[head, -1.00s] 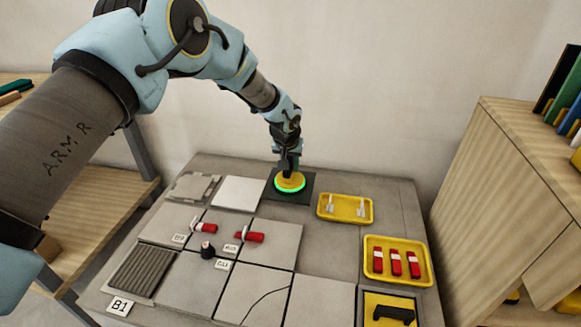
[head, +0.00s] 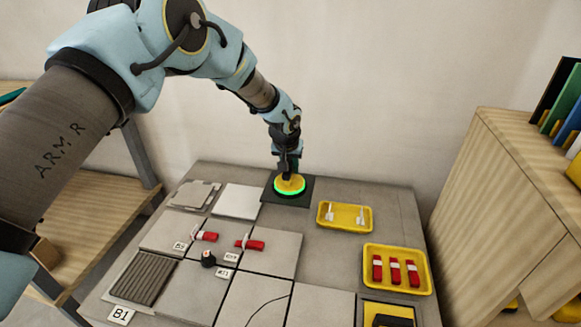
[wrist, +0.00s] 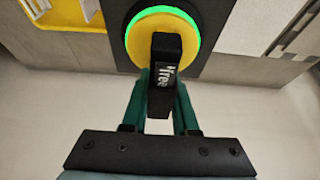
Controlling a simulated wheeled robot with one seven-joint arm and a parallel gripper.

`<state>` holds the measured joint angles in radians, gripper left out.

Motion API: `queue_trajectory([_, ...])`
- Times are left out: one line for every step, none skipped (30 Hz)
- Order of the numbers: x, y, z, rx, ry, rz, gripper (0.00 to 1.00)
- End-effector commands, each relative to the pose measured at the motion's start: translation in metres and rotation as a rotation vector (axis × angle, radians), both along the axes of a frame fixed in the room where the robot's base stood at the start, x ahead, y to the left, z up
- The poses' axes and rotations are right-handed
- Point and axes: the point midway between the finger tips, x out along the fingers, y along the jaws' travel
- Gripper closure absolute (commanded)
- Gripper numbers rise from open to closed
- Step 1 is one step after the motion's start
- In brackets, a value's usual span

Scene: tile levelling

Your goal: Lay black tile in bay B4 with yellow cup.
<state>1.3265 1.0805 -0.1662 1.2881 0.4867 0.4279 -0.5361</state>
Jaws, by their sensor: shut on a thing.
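The yellow cup (head: 289,182) with a glowing green ring sits on the black tile (head: 303,194) at the back of the table. My gripper (head: 288,164) is above the tile, shut on the cup's black handle (wrist: 166,75). In the wrist view the green fingers (wrist: 163,108) are on either side of the handle, which bears the word "free". The cup hides the middle of the tile. Whether the tile is lifted off the table cannot be told. Bay labels stand among the grey tiles; I read B1 (head: 121,315), but cannot make out B4.
A white tile (head: 237,201) lies left of the black tile. Red-handled tools (head: 250,244) and a small black knob-like object (head: 208,259) lie on the grey tiles. Yellow trays (head: 345,228) (head: 427,284) stand at right. A wooden cabinet (head: 500,190) is beyond the right edge.

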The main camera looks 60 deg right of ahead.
Motion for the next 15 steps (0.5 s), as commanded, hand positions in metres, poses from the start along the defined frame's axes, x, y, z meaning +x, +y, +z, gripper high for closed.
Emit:
queue_trajectory([-0.001, 0.002, 0.003, -0.003, -0.001, -0.001, 1.0])
queue_trajectory([-0.002, 0.004, 0.002, -0.002, -0.001, -0.001, 1.0])
queue_trajectory([-0.003, 0.007, 0.002, -0.003, 0.0, -0.001, 1.0])
queue_trajectory([-0.004, 0.009, 0.002, -0.003, 0.0, -0.001, 1.0])
queue_trajectory([-0.005, 0.011, 0.002, -0.003, -0.001, -0.002, 1.0])
queue_trajectory([-0.005, 0.014, 0.003, -0.003, -0.001, -0.002, 1.0])
queue_trajectory([-0.006, 0.016, 0.002, -0.003, -0.002, -0.002, 1.0])
queue_trajectory([-0.007, 0.018, 0.002, -0.003, -0.001, -0.002, 1.0])
queue_trajectory([-0.008, 0.021, 0.002, -0.003, 0.0, -0.001, 1.0])
queue_trajectory([-0.008, 0.024, 0.002, -0.002, -0.001, -0.001, 1.0])
queue_trajectory([-0.009, 0.026, 0.002, -0.003, 0.0, -0.001, 1.0])
queue_trajectory([-0.011, 0.028, 0.002, -0.003, 0.0, -0.002, 1.0])
queue_trajectory([-0.012, 0.03, 0.002, -0.003, 0.0, -0.002, 1.0])
queue_trajectory([-0.012, 0.032, 0.002, -0.003, 0.0, -0.001, 1.0])
queue_trajectory([-0.013, 0.035, 0.002, -0.002, 0.0, -0.001, 1.0])
